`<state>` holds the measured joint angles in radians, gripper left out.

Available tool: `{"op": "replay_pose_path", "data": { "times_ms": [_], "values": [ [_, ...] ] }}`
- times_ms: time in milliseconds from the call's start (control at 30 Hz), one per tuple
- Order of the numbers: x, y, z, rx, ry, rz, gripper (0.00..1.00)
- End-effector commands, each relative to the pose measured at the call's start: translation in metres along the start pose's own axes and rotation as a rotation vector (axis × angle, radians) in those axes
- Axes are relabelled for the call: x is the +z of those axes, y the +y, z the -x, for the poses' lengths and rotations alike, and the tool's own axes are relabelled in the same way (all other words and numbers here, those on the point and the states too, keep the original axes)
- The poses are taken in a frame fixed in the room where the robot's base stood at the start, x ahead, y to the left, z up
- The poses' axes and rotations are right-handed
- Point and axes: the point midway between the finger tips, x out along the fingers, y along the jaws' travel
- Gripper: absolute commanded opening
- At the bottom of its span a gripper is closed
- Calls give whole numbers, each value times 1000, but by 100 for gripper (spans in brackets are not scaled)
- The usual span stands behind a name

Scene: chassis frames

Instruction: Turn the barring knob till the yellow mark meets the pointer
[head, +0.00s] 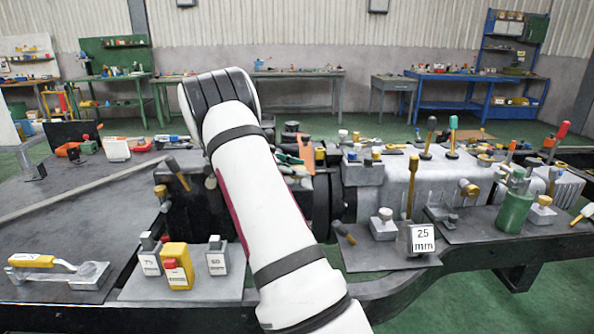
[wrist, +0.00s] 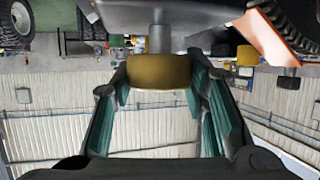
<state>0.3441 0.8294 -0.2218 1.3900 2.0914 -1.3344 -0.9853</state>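In the wrist view a squat brass-coloured knob (wrist: 160,72) sits on a short grey shaft (wrist: 158,38), at the upper middle. I take it for the barring knob. My gripper (wrist: 160,82) has one teal-padded finger on each side of it, with the fingertips at the knob's sides. I cannot tell whether the pads press on it or stand just clear. No yellow mark or pointer can be made out. In the head view my white arm reaches forward over the machine and hides the knob and my gripper.
A yellow-handled tool (head: 50,263) lies further left. A "25 mm" sign (head: 422,239) and a green bottle (head: 515,205) stand on the right. An orange part (wrist: 282,38) shows beside my gripper.

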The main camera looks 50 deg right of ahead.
Motion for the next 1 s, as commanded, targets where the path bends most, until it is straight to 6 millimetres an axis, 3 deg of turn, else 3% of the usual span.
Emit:
{"op": "replay_pose_path", "data": {
  "times_ms": [33, 100, 467, 800, 1000],
  "values": [
    [-3, 0, -2, 1, 4, -3, 50],
    [-2, 0, -2, 1, 3, -2, 62],
    [-1, 0, 3, -1, 2, -1, 62],
    [-1, -1, 53, -3, 2, -2, 62],
    [-1, 0, 71, 1, 3, -1, 62]
  ]
}}
